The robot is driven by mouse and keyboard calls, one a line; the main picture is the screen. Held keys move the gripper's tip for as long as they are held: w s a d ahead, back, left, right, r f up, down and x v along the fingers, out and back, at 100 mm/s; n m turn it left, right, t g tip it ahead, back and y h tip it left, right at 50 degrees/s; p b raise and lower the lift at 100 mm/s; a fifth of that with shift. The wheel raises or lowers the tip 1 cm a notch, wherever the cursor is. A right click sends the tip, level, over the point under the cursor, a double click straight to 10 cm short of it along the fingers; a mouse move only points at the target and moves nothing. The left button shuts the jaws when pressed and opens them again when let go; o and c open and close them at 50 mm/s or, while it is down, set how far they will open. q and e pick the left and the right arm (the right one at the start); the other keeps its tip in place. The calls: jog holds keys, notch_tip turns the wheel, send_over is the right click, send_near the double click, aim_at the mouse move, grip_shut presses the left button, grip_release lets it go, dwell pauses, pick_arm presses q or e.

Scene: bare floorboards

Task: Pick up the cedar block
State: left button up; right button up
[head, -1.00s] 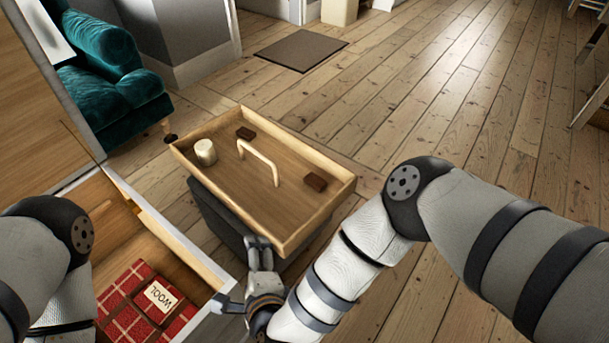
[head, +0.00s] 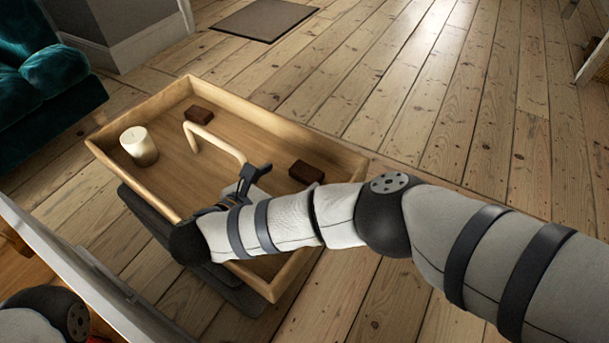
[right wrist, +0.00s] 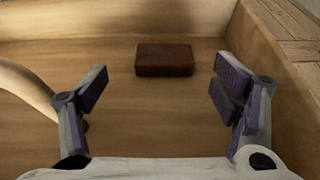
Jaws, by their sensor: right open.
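Two dark reddish-brown blocks lie in a wooden tray (head: 330,150). One block (head: 306,172) is near the right end and the other block (head: 198,115) is near the back left. In the right wrist view one block (right wrist: 164,58) lies flat ahead, between the open fingers and beyond their tips, close to the far wall. It appears to be the right-end one. My right gripper (head: 250,180) is open and empty, reaching over the tray's near side; its fingers also show in the right wrist view (right wrist: 165,90). My left gripper is out of view.
A pale arched handle (head: 215,143) rises mid-tray, left of the right fingers. A cream candle-like cylinder (head: 139,145) stands at the tray's left. The tray rests on a dark grey support (head: 150,215). A teal armchair (head: 45,85) is at left. Floor at right is clear.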

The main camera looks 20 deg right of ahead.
aim_at(305, 171)
jog(key=x, duration=0.2)
jog(key=b+x, duration=0.1)
jog(key=x, duration=0.1)
jog(key=shift+d, duration=0.5)
jog(key=shift+w+d+f, duration=0.1)
jog(key=shift+w+d, duration=0.15)
jog(key=shift+w, duration=0.05)
jog(key=shift+c, duration=0.6)
jog(key=c, duration=0.9)
